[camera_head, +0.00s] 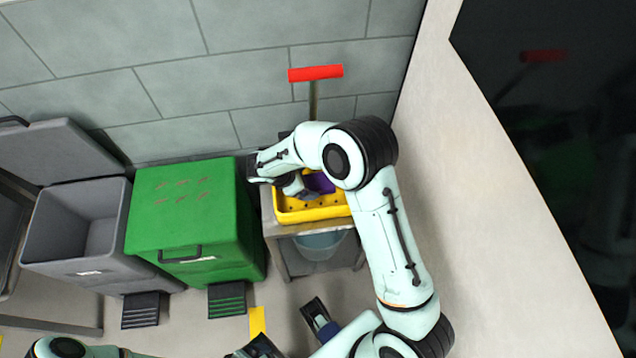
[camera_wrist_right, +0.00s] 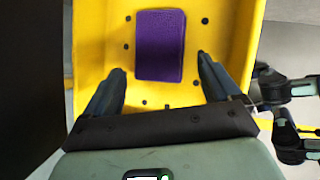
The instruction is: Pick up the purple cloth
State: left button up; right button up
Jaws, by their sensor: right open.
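The purple cloth (camera_wrist_right: 161,45) is a folded rectangle lying flat on the floor of a yellow tray (camera_wrist_right: 115,48). In the head view the cloth (camera_head: 319,183) shows partly behind my right arm, inside the tray (camera_head: 312,213). My right gripper (camera_wrist_right: 161,66) is open and empty, its fingers spread wider than the cloth on either side of its near part in the wrist view. I see no contact with the cloth. In the head view the right gripper (camera_head: 277,181) is over the tray's left side. My left gripper (camera_head: 288,327) is low at the bottom edge, fingers apart.
The tray stands on a small grey table (camera_head: 283,230) with a bucket (camera_head: 318,244) beneath. A green bin (camera_head: 190,215) stands close on the left, and an open grey bin (camera_head: 75,225) beyond it. A red-handled tool (camera_head: 315,73) rises behind. A pale wall is on the right.

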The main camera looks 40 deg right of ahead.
aim_at(316, 182)
jog(key=shift+d+f, duration=0.4)
jog(key=shift+d, duration=0.1)
jog(key=x, duration=0.4)
jog(key=shift+d+r, duration=0.15)
jog(key=shift+d, duration=0.15)
jog(key=c, duration=0.7)
